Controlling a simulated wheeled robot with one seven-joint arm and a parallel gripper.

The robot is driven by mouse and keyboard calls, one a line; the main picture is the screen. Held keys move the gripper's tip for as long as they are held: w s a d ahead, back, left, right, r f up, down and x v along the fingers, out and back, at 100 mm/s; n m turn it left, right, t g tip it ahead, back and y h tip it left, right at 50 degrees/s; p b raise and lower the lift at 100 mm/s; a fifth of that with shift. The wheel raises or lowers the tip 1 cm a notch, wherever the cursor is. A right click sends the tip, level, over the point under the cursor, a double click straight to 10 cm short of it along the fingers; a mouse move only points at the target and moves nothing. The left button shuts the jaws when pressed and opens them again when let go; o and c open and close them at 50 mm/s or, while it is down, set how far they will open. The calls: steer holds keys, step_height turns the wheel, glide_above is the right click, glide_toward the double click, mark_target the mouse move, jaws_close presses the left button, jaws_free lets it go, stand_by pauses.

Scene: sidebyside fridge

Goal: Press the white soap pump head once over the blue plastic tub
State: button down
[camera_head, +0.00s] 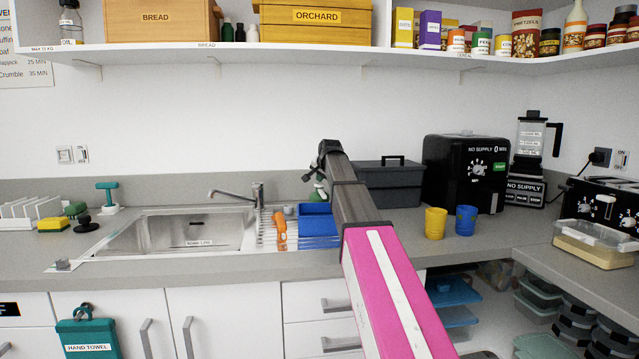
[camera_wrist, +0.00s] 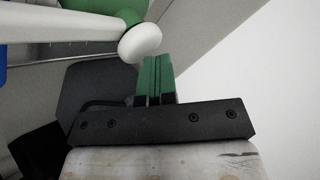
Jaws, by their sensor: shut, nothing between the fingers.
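The soap bottle (camera_head: 320,190) is green with a white top and stands behind the sink's drainer, partly hidden by my arm. In the wrist view its white pump head (camera_wrist: 140,43) is a rounded knob, with a long white spout (camera_wrist: 60,28) running left and green (camera_wrist: 118,8) beyond. The blue plastic tub (camera_head: 316,211) sits on the drainer in front of the bottle, its right side close to my arm. My gripper (camera_wrist: 157,60) has green fingertips, shut and empty, right beside the white knob. Whether they touch it, I cannot tell.
Orange (camera_head: 279,224) and other small items lie left of the tub. The sink (camera_head: 175,232) and tap (camera_head: 240,192) are farther left. A dark grey box (camera_head: 388,187), black appliance (camera_head: 465,172), yellow cup (camera_head: 436,221) and blue cup (camera_head: 466,220) stand right of my arm. A shelf hangs above.

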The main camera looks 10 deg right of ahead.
mark_target(321, 184)
steer(key=shift+r, duration=1.2)
steer(key=shift+r, duration=0.1)
steer(key=shift+r, duration=2.4)
